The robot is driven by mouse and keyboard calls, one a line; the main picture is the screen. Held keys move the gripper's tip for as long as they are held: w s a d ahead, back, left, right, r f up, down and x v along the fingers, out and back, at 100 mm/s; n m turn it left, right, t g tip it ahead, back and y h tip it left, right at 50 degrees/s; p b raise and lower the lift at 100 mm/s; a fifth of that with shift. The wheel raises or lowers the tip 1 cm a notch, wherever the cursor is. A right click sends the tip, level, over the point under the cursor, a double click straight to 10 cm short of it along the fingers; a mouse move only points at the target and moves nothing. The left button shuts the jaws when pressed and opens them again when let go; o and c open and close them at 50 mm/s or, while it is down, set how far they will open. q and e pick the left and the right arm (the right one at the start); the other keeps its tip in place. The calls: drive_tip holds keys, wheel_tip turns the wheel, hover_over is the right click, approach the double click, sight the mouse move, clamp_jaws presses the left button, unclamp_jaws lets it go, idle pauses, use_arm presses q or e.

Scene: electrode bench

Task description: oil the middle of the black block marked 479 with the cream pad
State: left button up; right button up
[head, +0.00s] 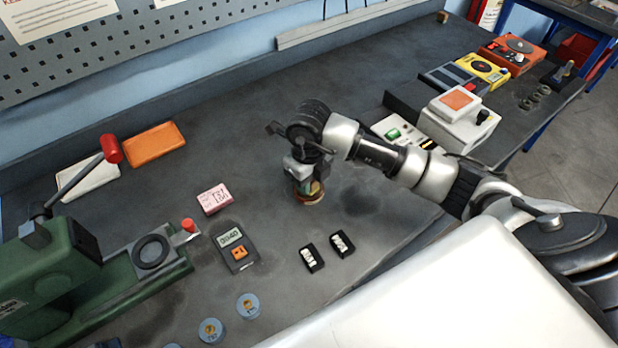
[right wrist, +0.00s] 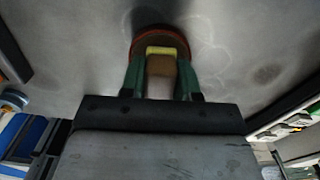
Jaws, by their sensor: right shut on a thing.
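Two small black blocks with white markings lie side by side on the bench in the head view, a left block (head: 312,258) and a right block (head: 342,244). Their markings are too small to read, so I cannot tell which is 479. My right gripper (head: 308,183) is left of and beyond them, pointing down over a round, red-rimmed dish (head: 309,198). In the right wrist view its green fingers (right wrist: 162,75) are shut on a tan-brown piece (right wrist: 162,67) with a cream-yellow edge (right wrist: 161,51), apparently the cream pad. Whether it touches the dish is unclear. My left gripper is out of view.
A meter (head: 234,247), a pink label block (head: 213,199) and blue round tins (head: 248,306) stand left of the blocks. A green press (head: 60,275) fills the lower left. White equipment (head: 462,120) stands at right. The bench behind my right gripper is clear.

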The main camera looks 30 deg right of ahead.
drive_tip(key=shift+r+p, duration=2.35)
drive_tip(key=shift+r, duration=1.1)
